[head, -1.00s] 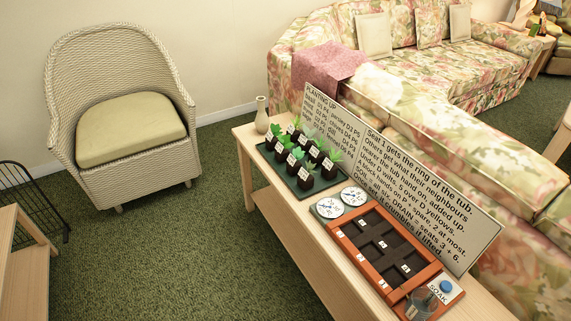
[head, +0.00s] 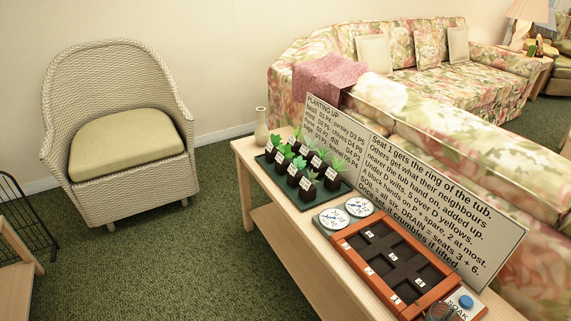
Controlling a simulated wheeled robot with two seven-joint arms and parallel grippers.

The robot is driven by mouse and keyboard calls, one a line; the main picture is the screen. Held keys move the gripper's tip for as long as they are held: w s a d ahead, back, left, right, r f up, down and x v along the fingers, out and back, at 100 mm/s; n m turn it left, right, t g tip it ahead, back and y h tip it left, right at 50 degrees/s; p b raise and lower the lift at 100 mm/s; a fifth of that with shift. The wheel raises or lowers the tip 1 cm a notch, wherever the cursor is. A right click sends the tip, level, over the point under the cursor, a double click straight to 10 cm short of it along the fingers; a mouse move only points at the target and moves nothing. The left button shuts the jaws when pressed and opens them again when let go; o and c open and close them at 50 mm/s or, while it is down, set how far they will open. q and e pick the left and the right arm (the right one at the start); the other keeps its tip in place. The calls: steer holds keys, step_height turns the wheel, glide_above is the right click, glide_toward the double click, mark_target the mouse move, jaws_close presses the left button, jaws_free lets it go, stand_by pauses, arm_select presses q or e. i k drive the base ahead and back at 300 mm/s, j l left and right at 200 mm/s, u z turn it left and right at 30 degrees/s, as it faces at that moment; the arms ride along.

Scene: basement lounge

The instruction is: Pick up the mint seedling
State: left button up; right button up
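Several seedlings in black soil plugs with small white labels stand in a dark green tray (head: 338,189) on a narrow wooden table. The labels are too small to read, so I cannot tell which one is the mint seedling. A white board (head: 450,200) behind them is headed "PLANTING UP" and carries lists and rules. An orange planter (head: 353,262) with dark numbered compartments stands nearer on the same table. Neither of my grippers is in view.
Two white dials (head: 333,218) sit between tray and planter. A blue SOAK button (head: 466,301) is at the near end, a vase (head: 262,127) at the far end. A wicker chair (head: 120,190) stands left, a floral sofa (head: 500,75) behind. Green carpet between chair and table is clear.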

mark_target(294, 176)
steer(key=i+j+z, duration=0.4)
steer(key=i+j, duration=0.25)
steer(key=i+j+z, duration=0.4)
steer(key=j, duration=0.45)
steer(key=i+j+z, duration=0.2)
steer(key=i+j, duration=0.15)
steer(key=j, duration=0.1)
